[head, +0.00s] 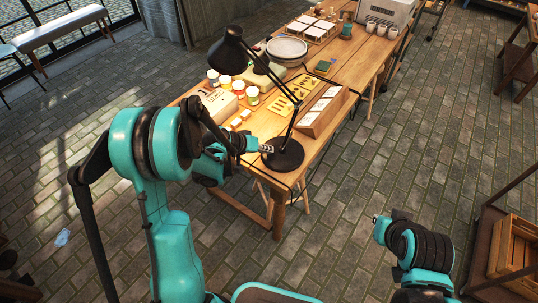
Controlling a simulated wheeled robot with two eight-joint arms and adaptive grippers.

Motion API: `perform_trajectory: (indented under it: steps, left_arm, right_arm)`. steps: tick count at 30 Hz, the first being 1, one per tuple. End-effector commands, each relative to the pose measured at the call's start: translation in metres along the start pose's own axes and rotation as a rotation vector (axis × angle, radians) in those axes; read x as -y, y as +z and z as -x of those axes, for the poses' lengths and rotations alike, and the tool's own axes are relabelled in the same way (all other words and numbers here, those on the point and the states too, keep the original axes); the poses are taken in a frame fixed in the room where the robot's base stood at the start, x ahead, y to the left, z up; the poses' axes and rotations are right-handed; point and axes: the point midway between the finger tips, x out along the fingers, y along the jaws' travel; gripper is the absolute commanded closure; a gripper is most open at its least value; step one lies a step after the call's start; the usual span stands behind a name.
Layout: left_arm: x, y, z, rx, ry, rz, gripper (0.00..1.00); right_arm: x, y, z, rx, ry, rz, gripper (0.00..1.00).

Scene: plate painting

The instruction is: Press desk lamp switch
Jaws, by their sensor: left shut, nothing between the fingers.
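A black desk lamp (284,154) stands on the near corner of the wooden table (317,151), with a round base, a jointed arm and its shade (230,50) up and to the left. My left gripper (268,148) is shut and empty, with its fingertips at the left edge of the lamp base. I cannot tell whether they touch it. The switch is too small or hidden to make out. My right gripper (377,219) is over the floor to the right of the table, and its fingers are too small to read.
Paint jars (225,82) stand left of the lamp arm. A wooden box with white cards (322,108) sits just right of the lamp. Plates (287,47) and a grey machine (386,12) are farther back. A wooden crate (517,255) stands at the lower right.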

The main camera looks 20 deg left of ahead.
Motion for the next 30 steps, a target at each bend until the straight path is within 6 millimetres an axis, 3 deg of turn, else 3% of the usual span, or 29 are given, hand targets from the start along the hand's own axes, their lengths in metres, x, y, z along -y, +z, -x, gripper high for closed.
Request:
perform_trajectory:
  steps: [30]
  left_arm:
    - [0.0051, 0.0052, -0.007, 0.0, 0.0, 0.0, 1.0]
  right_arm:
    - [0.0, 0.0065, -0.0091, 0.0, 0.0, 0.0, 1.0]
